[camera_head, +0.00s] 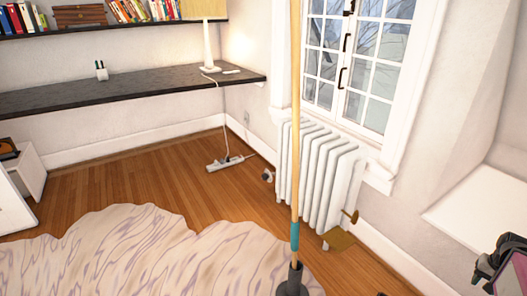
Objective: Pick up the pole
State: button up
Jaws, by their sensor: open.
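A long, thin pole (295,130) of pale wood stands close to upright in the middle of the head view. It runs from the top edge down in front of the window frame and the radiator. Near its lower end is a teal band (294,236), and below that a dark grey, flared end piece (293,283) at the bottom edge. The top of the pole is cut off by the picture.
A white radiator (322,178) stands under the window. A pale patterned rug (125,255) covers the front left floor. A dark desk (130,88) with a lamp (210,50) runs along the back wall. A power strip (225,163) lies on the floor. A black and pink object (508,268) is cut off at lower right.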

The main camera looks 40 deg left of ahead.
aim_at(295, 5)
jog(key=u, duration=2.25)
jog(key=i+l+u, duration=0.15)
jog(key=l, duration=0.15)
jog(key=i+l+u, duration=0.1)
jog(key=k+j, duration=0.25)
jog(key=j, duration=0.15)
jog(key=k+j, duration=0.5)
jog(key=j, duration=0.25)
